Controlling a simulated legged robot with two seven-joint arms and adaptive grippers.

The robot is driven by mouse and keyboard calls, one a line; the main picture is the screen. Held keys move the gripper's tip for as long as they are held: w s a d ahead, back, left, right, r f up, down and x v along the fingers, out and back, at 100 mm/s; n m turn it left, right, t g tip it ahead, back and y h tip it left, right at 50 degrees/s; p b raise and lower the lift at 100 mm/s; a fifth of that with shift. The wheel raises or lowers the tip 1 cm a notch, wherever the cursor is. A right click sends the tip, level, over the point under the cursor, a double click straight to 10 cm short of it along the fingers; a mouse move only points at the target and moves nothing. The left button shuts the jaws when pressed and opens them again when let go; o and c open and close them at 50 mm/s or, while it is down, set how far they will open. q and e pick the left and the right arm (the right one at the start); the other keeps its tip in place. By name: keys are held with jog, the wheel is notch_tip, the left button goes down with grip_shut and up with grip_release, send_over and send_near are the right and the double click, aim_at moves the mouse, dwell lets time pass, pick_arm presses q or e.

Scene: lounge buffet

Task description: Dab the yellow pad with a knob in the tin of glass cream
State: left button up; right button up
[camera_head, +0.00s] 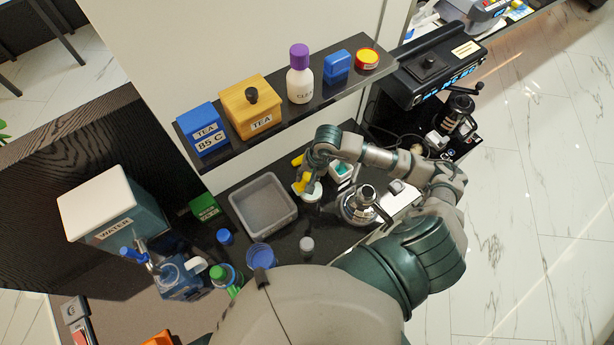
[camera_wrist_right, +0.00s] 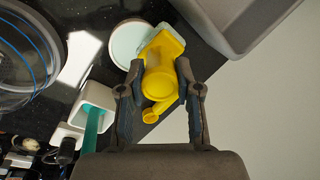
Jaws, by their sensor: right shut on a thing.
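My right gripper (camera_head: 307,172) is shut on the yellow pad (camera_head: 302,184), above the dark counter. In the right wrist view, the yellow pad (camera_wrist_right: 160,82) sits between the two fingers of the gripper (camera_wrist_right: 160,92), with a small round yellow end sticking out below. The tin of glass cream (camera_head: 313,192) is a round white tin with a pale green surface. In the wrist view, the tin (camera_wrist_right: 128,42) lies right beside the pad's far end, which overlaps its rim. I cannot tell whether they touch. My left gripper is not in view.
A grey bin (camera_head: 290,228) stands left of the tin. A metal kettle-like vessel (camera_head: 358,207) and a white and green container (camera_head: 342,170) stand close on the right. A shelf (camera_head: 285,117) with boxes and a bottle hangs above. Small blue and white lids lie in front.

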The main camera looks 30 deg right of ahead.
jog(key=shift+d+r, duration=0.1)
jog(key=shift+r, duration=0.5)
jog(key=shift+d+r+p, duration=0.4)
jog(key=shift+r+p, duration=0.2)
jog(key=shift+r, duration=0.1)
jog(key=shift+d+r+p, duration=0.25)
jog(key=shift+r+p, duration=0.05)
jog(key=shift+r, duration=0.75)
jog(key=shift+a+r+p, duration=0.3)
jog(key=shift+r+p, duration=0.2)
jog(key=shift+r, duration=0.25)
jog(key=shift+a+r, duration=0.25)
jog(key=shift+r, duration=0.45)
jog(key=shift+d, duration=0.45)
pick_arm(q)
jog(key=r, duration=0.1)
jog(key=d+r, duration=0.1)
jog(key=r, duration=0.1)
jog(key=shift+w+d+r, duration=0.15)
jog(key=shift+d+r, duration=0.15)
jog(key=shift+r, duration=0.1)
pick_arm(e)
jog(key=shift+a, duration=0.15)
